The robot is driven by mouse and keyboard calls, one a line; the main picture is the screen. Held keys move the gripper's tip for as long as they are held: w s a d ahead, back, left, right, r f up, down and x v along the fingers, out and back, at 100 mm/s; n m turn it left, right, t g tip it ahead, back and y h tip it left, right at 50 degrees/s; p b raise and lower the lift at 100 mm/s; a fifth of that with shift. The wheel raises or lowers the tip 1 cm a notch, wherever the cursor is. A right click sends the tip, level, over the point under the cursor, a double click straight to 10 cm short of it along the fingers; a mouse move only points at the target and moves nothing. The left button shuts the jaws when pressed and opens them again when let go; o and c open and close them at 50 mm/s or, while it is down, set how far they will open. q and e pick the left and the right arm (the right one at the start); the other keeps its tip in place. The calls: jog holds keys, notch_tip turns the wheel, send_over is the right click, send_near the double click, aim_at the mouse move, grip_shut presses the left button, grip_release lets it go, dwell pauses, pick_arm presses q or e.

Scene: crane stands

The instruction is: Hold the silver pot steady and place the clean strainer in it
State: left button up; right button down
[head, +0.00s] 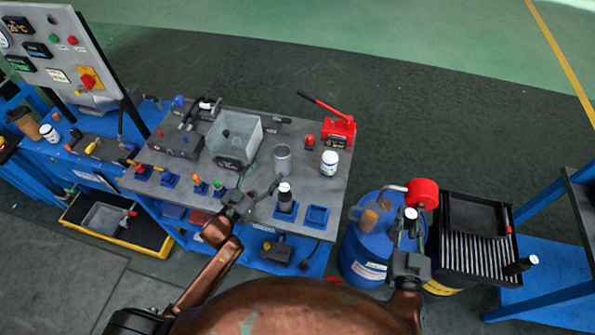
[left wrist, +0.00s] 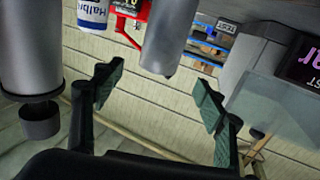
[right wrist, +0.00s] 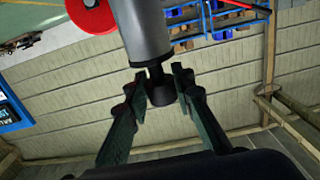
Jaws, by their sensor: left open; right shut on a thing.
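The silver pot (head: 282,160) is a plain grey cylinder standing upright on the grey bench top; it also shows in the left wrist view (left wrist: 172,38). My left gripper (head: 260,188) is open and empty, just in front of the pot and apart from it. My right gripper (head: 408,238) is shut on a strainer (head: 411,214), a silver cylinder with a dark knob. In the right wrist view the strainer (right wrist: 144,30) has its knob between the fingertips. It is held right of the bench, over the blue drum. Whether its mesh is clean cannot be told.
A similar silver cylinder with a dark cap (head: 284,192) stands in a blue holder beside the pot. An empty blue holder (head: 316,216) is right of it. A white bottle (head: 330,163), red pump (head: 338,131) and clear tank (head: 234,138) surround the pot. The blue drum (head: 366,248) carries a red reel (head: 422,194).

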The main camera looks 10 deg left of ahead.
aim_at(287, 148)
pick_arm(q)
jog(key=b+x, duration=0.1)
jog(key=x, duration=0.9)
jog(key=shift+d, duration=0.1)
jog(key=shift+c, duration=0.3)
